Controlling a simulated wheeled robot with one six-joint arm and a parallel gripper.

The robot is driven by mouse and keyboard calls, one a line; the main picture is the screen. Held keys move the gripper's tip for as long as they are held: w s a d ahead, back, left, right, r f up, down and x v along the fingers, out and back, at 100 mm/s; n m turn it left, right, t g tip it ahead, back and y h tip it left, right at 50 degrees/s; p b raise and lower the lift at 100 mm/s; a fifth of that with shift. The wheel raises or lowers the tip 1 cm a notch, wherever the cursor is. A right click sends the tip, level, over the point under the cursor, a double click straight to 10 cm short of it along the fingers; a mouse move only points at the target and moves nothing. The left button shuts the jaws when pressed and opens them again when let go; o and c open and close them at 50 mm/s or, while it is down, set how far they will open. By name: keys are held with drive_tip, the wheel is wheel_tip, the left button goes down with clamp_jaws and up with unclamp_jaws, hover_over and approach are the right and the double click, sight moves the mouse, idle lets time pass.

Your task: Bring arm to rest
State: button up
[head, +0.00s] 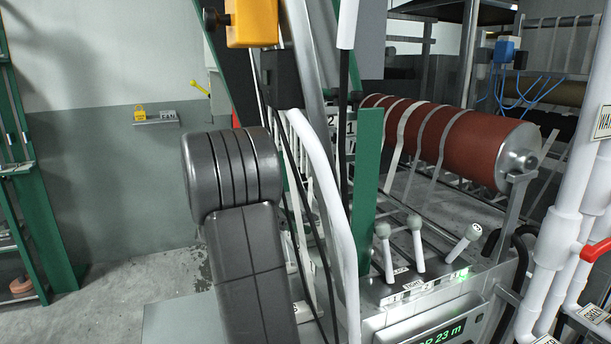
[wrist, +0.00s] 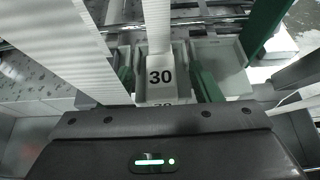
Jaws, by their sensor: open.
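My arm (head: 238,230) stands in the left middle of the head view, its dark grey links bent at a rounded ribbed joint. In the wrist view the dark housing of my gripper (wrist: 160,145) fills the bottom, with a lit green bar on it. Beyond the housing is a pale bin with a "30" label (wrist: 160,77), with white webbing (wrist: 65,40) hanging at the left.
A red-brown roller (head: 455,140) carries pale straps at the right. Several levers (head: 417,243) stand on the machine's panel above a green display (head: 440,334). White pipes (head: 560,220) with a red handle rise at far right. Floor at the left (head: 110,300) is open beside a green rack (head: 35,200).

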drive_tip(key=d, duration=0.1)
drive_tip(key=w+d, duration=0.1)
drive_tip(key=shift+d+f+p, duration=0.15)
drive_tip(key=shift+d+p, duration=0.15)
drive_tip(key=shift+p, duration=0.05)
drive_tip(key=shift+a+r, duration=0.1)
drive_tip(key=shift+r, duration=0.35)
drive_tip(key=shift+f, duration=0.6)
drive_tip(key=shift+f+b, duration=0.55)
drive_tip(key=shift+f, duration=0.1)
drive_tip(key=v, duration=1.4)
drive_tip(key=x, duration=1.3)
drive_tip(key=shift+r, duration=0.3)
wheel_tip(320, 180, up, 11)
drive_tip(key=d+p, duration=0.1)
drive_tip(key=p, duration=0.4)
drive_tip(key=shift+p, duration=0.4)
